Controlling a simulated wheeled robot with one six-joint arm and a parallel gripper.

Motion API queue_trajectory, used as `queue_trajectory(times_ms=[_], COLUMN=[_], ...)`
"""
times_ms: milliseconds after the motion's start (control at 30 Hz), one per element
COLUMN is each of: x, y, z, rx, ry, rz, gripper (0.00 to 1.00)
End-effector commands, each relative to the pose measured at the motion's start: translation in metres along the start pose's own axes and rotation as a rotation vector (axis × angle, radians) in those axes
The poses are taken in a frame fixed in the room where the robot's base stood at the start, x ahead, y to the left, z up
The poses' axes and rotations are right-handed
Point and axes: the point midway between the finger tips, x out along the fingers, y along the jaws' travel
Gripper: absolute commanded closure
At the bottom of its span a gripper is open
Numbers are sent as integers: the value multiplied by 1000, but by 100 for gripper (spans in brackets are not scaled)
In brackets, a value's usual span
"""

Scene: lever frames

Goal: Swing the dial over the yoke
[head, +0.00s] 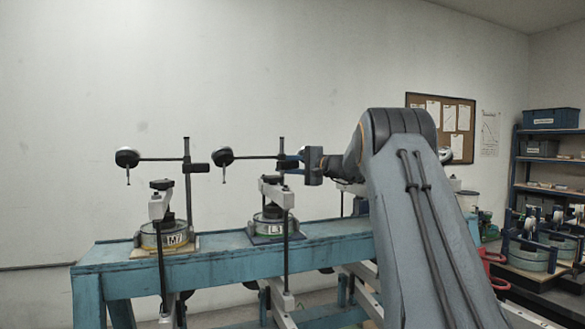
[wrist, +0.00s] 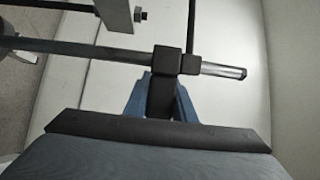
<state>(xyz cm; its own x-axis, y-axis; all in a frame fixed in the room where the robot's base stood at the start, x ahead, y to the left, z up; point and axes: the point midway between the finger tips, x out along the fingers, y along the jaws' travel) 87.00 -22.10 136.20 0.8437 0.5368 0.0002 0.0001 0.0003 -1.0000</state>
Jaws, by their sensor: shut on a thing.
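In the head view, a round black dial (head: 223,157) with a thin downward stem sits at the left end of a level rod. The rod meets an upright post (head: 282,147) beside the ring marked L3. That station's pale yoke (head: 277,192) is lower and to the right of the dial; the dial hangs left of it, not above it. My gripper (head: 302,165) is at the post's clamp. In the wrist view, my gripper's blue fingers (wrist: 160,98) are shut around the dark clamp (wrist: 166,61) where the rod and post meet.
A similar station marked M7 (head: 173,239), with its own dial (head: 127,157) and post, stands to the left on the blue bench (head: 220,262). My arm hides the bench's right part. A shelf rack (head: 548,165) stands at the far right.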

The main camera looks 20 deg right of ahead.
Motion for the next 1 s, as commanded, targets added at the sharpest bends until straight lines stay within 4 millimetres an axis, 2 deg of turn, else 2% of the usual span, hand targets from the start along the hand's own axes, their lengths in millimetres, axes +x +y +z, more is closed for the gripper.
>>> queue_trajectory(times_ms=[100, 133, 233, 567, 667, 1000], x=[0, 0, 0, -4, -14, -66], y=[0, 0, 0, 0, 1, 2], z=[0, 0, 0, -1, -3, -2], rx=[1, 1, 1, 0, -1, 0], ry=[0, 0, 0, 3, 5, 5], rz=[0, 0, 0, 0, 0, 0], gripper=[100, 73, 58, 58, 58, 58])
